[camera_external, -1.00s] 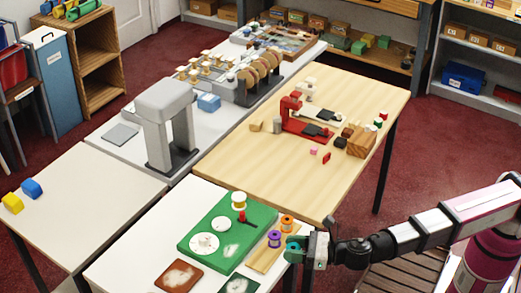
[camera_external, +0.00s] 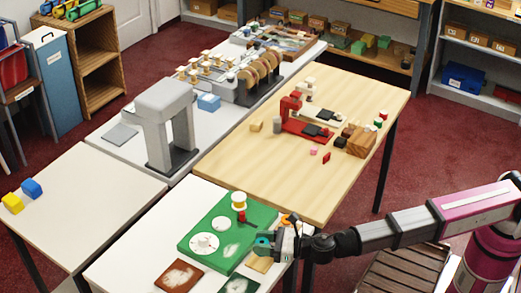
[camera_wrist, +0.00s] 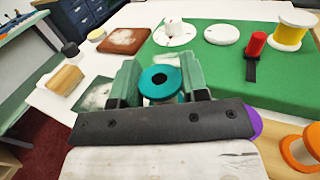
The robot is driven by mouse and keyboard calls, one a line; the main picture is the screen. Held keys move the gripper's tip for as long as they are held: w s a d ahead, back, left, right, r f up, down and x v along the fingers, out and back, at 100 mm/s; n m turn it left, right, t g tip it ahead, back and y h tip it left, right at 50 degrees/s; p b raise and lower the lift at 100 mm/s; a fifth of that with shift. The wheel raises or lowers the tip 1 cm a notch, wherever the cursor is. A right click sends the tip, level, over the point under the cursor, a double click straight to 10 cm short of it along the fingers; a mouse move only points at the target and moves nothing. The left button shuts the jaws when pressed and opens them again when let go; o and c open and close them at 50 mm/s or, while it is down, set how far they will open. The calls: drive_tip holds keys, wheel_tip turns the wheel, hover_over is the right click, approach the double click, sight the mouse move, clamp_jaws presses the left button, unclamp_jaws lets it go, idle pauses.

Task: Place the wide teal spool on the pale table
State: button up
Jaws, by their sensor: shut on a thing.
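A teal spool (camera_wrist: 161,83) with a dark centre hole sits between the two green fingers of my gripper (camera_wrist: 160,90) in the wrist view. My gripper is shut on it. In the external view my gripper (camera_external: 268,244) holds the teal spool (camera_external: 262,246) over the front white table (camera_external: 138,248), by the right edge of the green mat. Whether the spool touches anything below is hard to tell. A pale, nearly bare table (camera_external: 88,188) stands to the left of the front table.
A yellow block (camera_external: 13,203) and a blue block (camera_external: 32,188) lie on the pale table's far left. The green mat (camera_external: 205,222) carries white discs and a yellow spool (camera_wrist: 291,32). An orange spool (camera_wrist: 302,150) and a partly hidden purple spool (camera_wrist: 255,123) are beside my gripper.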

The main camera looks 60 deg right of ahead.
drive_tip(key=shift+w+f, duration=0.1)
drive_tip(key=shift+f, duration=1.75)
drive_tip(key=shift+f, duration=0.2)
drive_tip(key=o, duration=0.9)
drive_tip(key=v, duration=1.1)
drive_tip(key=shift+w+d, duration=0.15)
drive_tip(key=shift+d, duration=0.05)
drive_tip(key=shift+c, duration=1.1)
